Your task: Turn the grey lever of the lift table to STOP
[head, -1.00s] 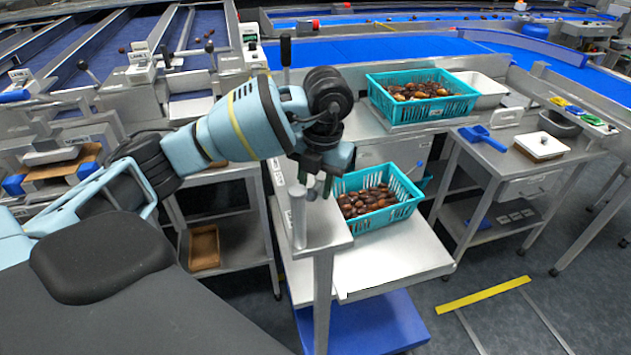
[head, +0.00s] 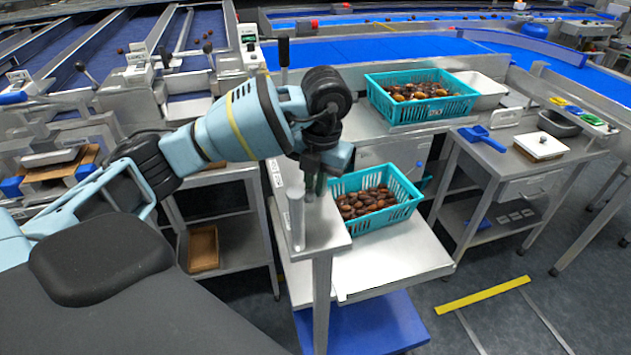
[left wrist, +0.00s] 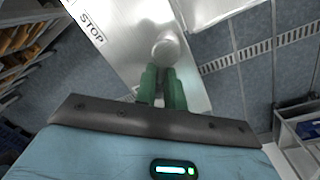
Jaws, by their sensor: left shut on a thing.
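The grey lever shows in the left wrist view as a round-topped grey part (left wrist: 165,48) just past my fingertips. In the head view an upright grey cylinder (head: 296,212) stands at the near end of the lift table (head: 333,238), close beside my fingers. My left gripper (head: 314,188) points down there, its green fingers close together. In the left wrist view the gripper (left wrist: 163,75) is shut on the lever; the fingers hide the gripped part. A STOP label (left wrist: 91,27) lies up and left of the round top. My right gripper is not in view.
A teal crate of dates (head: 402,205) stands just right of my gripper. Another teal crate (head: 420,112) stands on the bench behind. A side table (head: 520,160) with a blue scoop (head: 482,138) is at the right. Open floor lies at the lower right.

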